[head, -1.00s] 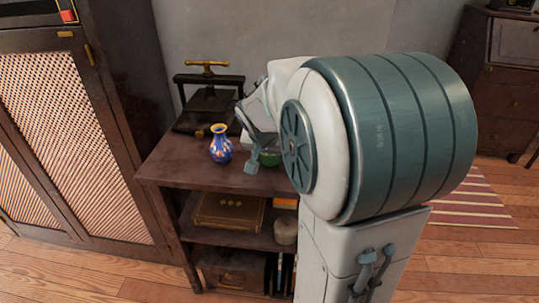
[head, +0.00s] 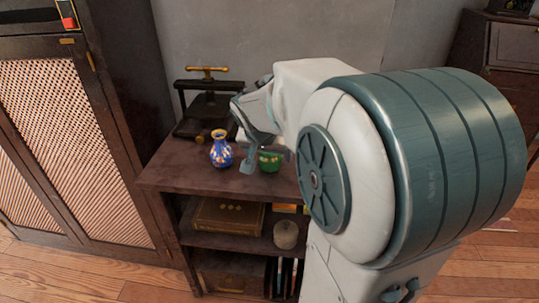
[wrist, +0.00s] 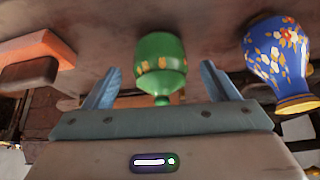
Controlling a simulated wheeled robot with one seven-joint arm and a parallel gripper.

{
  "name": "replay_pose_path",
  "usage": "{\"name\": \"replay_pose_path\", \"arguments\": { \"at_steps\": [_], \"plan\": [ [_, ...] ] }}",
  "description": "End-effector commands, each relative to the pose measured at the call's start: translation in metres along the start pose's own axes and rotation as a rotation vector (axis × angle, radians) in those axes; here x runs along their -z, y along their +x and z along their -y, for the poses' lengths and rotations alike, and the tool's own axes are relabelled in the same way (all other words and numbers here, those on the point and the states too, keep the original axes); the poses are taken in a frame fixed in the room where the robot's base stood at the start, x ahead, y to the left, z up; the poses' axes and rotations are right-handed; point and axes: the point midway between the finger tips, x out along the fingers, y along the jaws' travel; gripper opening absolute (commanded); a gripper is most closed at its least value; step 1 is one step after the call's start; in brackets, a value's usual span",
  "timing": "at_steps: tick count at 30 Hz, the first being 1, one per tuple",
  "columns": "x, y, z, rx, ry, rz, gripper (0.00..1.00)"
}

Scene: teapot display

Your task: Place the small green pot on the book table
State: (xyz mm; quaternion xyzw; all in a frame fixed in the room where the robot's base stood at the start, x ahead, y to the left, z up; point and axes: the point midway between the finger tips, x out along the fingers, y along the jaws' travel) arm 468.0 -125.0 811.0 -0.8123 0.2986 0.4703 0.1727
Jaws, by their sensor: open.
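The small green pot (head: 270,163), with gold marks, stands on the top of a dark wooden shelf table (head: 190,180). In the wrist view the scene is upside down, and the pot (wrist: 161,62) shows its body and knobbed lid between my two fingers. My gripper (wrist: 160,78) is open, with a finger on either side of the pot and visible gaps to it. In the head view one finger shows left of the pot; the other is hidden. I cannot tell which surface is the book table.
A blue flowered vase (head: 221,149) stands close to the left of my gripper; it also shows in the wrist view (wrist: 277,58). A black press (head: 203,106) stands behind. A brown book (head: 228,215) and a round pot (head: 286,234) sit on the shelf below.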

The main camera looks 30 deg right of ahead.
Motion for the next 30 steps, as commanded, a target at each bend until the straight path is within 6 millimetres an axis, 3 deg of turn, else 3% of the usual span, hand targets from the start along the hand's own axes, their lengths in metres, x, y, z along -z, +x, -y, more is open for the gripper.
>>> {"name": "replay_pose_path", "arguments": {
  "at_steps": [1, 6, 12, 16, 20, 27, 30],
  "plan": [
    [0.002, -0.016, 0.000, 0.003, 0.001, -0.004, 0.80],
    [0.002, -0.051, 0.000, 0.002, 0.000, -0.003, 0.80],
    [0.001, -0.076, 0.000, 0.001, 0.000, -0.001, 0.80],
    [-0.009, -0.081, 0.000, 0.004, -0.027, 0.018, 0.80],
    [-0.050, -0.077, -0.003, 0.029, -0.165, 0.101, 0.80],
    [-0.154, -0.073, -0.013, 0.144, -0.521, 0.301, 0.80],
    [-0.182, -0.074, -0.017, 0.189, -0.620, 0.350, 0.80]
  ]
}}
